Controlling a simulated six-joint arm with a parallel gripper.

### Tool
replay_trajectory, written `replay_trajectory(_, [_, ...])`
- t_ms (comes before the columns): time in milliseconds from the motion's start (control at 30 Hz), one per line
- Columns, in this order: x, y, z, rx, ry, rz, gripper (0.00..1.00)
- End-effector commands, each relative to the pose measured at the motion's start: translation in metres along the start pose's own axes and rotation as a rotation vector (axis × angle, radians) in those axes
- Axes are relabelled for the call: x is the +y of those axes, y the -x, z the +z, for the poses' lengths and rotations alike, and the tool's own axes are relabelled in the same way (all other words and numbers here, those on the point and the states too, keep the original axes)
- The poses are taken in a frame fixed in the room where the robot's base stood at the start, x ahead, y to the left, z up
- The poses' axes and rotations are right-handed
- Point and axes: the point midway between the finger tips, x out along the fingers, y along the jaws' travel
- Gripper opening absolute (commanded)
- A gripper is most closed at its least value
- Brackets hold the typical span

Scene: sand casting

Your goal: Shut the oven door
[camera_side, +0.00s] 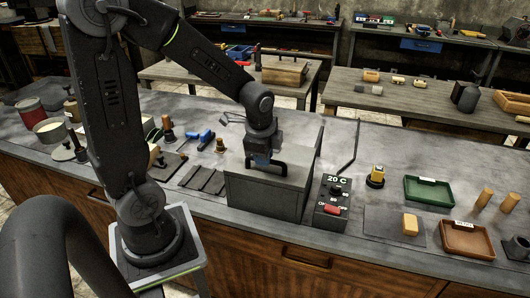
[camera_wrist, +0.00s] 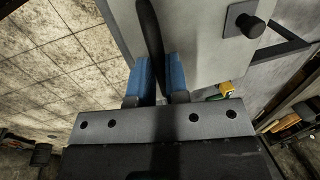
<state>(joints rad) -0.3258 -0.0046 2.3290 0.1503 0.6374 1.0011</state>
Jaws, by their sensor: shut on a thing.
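The oven is a grey box (camera_side: 265,198) on the bench, at the middle of the side view. A black bar handle (camera_side: 282,168) shows on it. My gripper (camera_side: 262,160) comes down onto this handle from above. In the wrist view the two blue fingers of my gripper (camera_wrist: 161,80) are shut around the dark handle bar (camera_wrist: 149,30), one on each side. Behind the bar is a light grey panel (camera_wrist: 205,45) with a black round knob (camera_wrist: 248,25). My arm hides part of the oven, and I cannot tell how far the door stands from shut.
A control box (camera_side: 333,203) reading 20 C with a red switch stands right of the oven. Dark plates (camera_side: 203,180) lie to its left. A green tray (camera_side: 428,191) and a brown tray (camera_side: 467,239) are farther right. A thin dark rod rises behind the control box.

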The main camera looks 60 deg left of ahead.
Motion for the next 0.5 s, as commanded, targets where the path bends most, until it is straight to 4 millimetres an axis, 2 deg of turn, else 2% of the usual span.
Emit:
replay_trajectory(167, [0.0057, 0.0007, -0.0011, -0.001, 0.001, 0.017, 0.00])
replay_trajectory(200, [0.0058, 0.0007, -0.0012, -0.001, 0.000, 0.017, 0.17])
replay_trajectory(433, [0.0046, 0.0004, -0.0008, -0.001, -0.001, 0.014, 0.39])
replay_trajectory(500, [0.0041, 0.0003, -0.0007, -0.001, -0.001, 0.013, 0.40])
